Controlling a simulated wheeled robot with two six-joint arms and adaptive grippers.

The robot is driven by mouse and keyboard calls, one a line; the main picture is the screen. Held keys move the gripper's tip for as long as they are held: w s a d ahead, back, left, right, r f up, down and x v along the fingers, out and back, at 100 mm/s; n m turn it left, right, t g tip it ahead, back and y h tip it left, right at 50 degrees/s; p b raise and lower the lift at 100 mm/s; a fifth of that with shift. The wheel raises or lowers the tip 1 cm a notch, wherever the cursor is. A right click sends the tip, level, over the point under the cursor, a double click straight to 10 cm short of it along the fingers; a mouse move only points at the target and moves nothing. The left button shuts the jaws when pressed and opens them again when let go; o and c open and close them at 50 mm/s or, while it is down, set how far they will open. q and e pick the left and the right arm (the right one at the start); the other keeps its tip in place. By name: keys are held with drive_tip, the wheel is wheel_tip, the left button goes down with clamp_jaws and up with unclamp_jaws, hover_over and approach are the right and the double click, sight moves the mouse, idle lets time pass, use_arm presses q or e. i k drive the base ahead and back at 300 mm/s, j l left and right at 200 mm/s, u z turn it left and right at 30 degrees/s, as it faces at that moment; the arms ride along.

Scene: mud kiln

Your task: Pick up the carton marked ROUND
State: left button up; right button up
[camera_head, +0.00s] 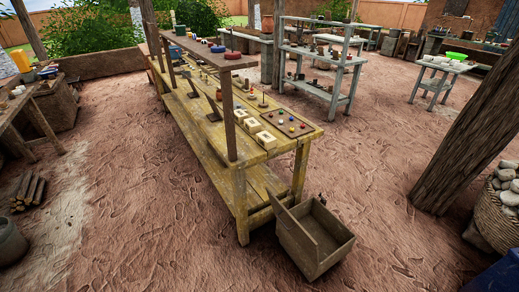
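Several small cream boxes stand in a row on the yellow wooden workbench (310,133), near its close end. The nearest box (266,140) is by the bench's left edge, with a second box (252,126) and a third box (240,114) behind it. They may be cartons, but no marking is readable, so I cannot tell which one says ROUND. Neither of my grippers is in view.
Right of the boxes lies a brown board (280,117) with small coloured balls. A raised shelf (200,50) on posts runs above the bench's left side. An open wooden bin (312,238) stands on the ground at its near end.

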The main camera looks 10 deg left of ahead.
sight(239, 115)
drive_tip(key=i+j, duration=0.25)
drive_tip(key=j, duration=0.2)
drive_tip(key=i+j, duration=0.25)
drive_tip(key=j, duration=0.25)
drive_tip(key=i+j, duration=0.25)
drive_tip(key=j, duration=0.2)
drive_tip(key=i+j+u, duration=0.1)
drive_tip(key=i+j, duration=0.15)
drive_tip(key=j, duration=0.2)
drive_tip(key=i+j, duration=0.25)
drive_tip(key=j, duration=0.2)
drive_tip(key=i+j, duration=0.25)
drive_tip(key=j, duration=0.2)
